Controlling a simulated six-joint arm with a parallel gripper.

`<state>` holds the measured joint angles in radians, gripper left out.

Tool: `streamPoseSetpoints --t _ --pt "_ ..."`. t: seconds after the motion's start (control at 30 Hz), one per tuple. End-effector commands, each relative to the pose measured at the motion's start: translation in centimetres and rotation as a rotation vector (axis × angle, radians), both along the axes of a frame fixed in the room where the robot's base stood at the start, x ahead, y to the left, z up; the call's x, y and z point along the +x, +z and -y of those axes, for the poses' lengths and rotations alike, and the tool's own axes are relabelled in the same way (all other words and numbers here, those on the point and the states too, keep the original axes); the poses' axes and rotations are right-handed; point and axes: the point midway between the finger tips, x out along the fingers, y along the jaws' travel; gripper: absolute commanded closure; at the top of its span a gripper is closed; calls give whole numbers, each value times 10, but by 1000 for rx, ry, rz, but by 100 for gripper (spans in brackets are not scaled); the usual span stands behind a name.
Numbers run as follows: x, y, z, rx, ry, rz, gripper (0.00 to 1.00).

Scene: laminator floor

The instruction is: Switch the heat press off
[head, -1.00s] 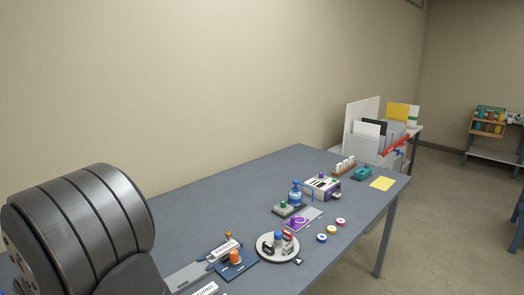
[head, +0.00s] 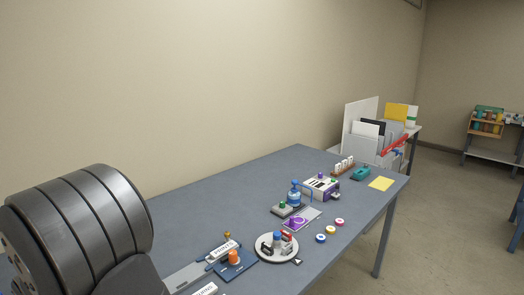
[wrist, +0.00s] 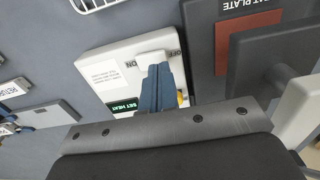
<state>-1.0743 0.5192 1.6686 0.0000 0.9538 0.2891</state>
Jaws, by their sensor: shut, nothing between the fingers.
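In the wrist view the heat press's white control box (wrist: 98,60) lies below my gripper. It carries a white switch (wrist: 152,58) between an ON mark on the left and an OFF mark on the right, and a green-lit display (wrist: 122,106) reading SET HEAT. My gripper (wrist: 156,68) is shut and empty, its blue fingertips right at the switch. The fingers partly cover the switch, so I cannot tell its position or whether they touch it. A dark grey plate section with a reddish-brown panel (wrist: 236,42) and a partly cut-off PLATE label stands to the right.
The wrist view also shows a white wire rack (wrist: 95,4) at the top and a RETURN label (wrist: 12,89) at the left. In the head view the long grey table (head: 190,203) holds a round tray (head: 266,254), tape rolls (head: 330,229) and a yellow sheet (head: 381,184).

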Motion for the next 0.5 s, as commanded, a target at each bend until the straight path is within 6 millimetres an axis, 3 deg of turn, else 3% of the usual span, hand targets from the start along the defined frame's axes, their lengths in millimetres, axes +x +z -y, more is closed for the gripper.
streamPoseSetpoints --t 0.5 --pt "0 -4 0 0 0 0 100"
